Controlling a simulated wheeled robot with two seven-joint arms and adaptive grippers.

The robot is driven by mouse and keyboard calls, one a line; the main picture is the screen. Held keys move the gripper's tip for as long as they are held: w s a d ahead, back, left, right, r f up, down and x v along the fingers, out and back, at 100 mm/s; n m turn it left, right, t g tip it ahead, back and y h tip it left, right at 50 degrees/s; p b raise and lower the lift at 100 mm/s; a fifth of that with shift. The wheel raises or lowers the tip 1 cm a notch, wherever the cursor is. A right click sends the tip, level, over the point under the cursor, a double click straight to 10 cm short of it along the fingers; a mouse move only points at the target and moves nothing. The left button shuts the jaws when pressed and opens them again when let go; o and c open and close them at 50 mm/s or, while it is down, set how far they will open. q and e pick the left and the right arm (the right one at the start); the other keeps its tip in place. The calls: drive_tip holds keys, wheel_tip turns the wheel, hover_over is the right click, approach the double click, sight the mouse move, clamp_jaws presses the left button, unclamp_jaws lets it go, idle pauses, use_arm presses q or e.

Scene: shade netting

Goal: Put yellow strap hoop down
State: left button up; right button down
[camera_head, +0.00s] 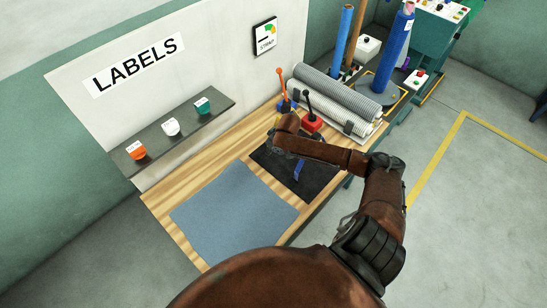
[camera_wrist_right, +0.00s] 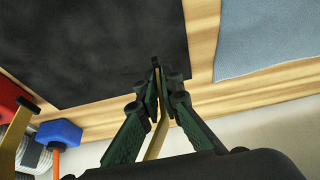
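My right gripper (camera_wrist_right: 157,75) is over the edge of a black mat (camera_wrist_right: 95,45) on the wooden bench. Its dark green fingers are closed around a thin tan-yellow strip, seen nearly edge-on, which looks like the yellow strap hoop (camera_wrist_right: 153,150). Most of the hoop is hidden by the fingers. In the head view the right gripper (camera_head: 285,128) reaches over the far side of the black mat (camera_head: 265,160), and the hoop cannot be made out there. My left gripper is not in view.
A blue-grey cloth (camera_head: 233,210) lies flat on the near bench. A blue strip (camera_head: 299,170) shows at the black mat. Orange-handled and red-based tools (camera_head: 312,122) stand beyond the gripper, near grey rolls (camera_head: 335,105). A shelf (camera_head: 180,135) with small labelled containers is on the left.

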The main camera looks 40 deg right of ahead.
sight(270, 161)
drive_tip(key=shift+f, duration=0.9)
wheel_tip(270, 161, down, 3)
drive_tip(key=shift+b, duration=0.35)
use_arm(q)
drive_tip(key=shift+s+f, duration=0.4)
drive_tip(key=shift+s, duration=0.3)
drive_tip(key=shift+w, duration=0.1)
use_arm(e)
drive_tip(key=c, duration=2.1)
unclamp_jaws()
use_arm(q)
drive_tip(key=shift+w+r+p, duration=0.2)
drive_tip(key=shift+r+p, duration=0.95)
use_arm(e)
drive_tip(key=v, duration=1.2)
drive_tip(key=shift+r, duration=0.15)
drive_tip(key=shift+w, duration=0.1)
